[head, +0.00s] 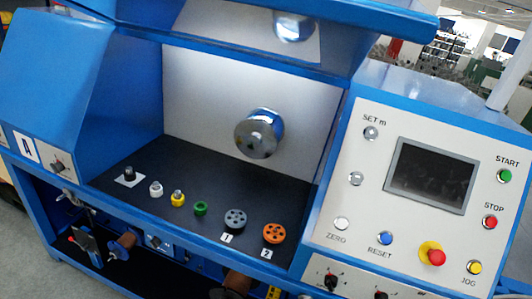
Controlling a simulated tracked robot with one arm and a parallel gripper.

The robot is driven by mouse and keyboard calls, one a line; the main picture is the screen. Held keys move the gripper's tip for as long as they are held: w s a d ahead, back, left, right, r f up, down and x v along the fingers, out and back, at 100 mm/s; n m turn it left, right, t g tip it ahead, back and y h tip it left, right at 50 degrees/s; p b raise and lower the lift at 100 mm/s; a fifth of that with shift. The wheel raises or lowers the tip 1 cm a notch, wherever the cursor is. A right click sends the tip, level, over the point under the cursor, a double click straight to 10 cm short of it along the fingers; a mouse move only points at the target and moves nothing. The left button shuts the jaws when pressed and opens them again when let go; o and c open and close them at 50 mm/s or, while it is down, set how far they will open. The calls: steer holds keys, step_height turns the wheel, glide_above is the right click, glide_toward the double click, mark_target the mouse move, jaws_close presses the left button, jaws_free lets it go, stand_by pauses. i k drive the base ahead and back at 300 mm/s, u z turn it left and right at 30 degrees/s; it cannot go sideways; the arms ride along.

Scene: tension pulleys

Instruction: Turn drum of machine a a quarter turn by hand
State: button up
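Machine a (85,75) is a blue cabinet with a plate marked "A" (27,150) at its left front. A shiny metal cylinder (259,135), which looks like the drum, sticks out from the pale back wall of its open bay. Its round end face points toward me, and nothing touches it. A second shiny round part (294,27) shows at the top under the raised blue hood and may be a reflection. My gripper is not in view.
On the bay's dark floor stand small knobs and two pulleys, grey (235,220) and orange (274,233). The bay's front is open. At right is a control panel (354,206) with a dark screen (431,175), several buttons and a red emergency stop (434,255).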

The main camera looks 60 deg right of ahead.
mark_target(257, 136)
steer(key=z, duration=1.8)
steer(key=k, duration=1.3)
steer(key=u, duration=0.7)
steer(key=i, duration=1.05)
steer(key=z, duration=0.05)
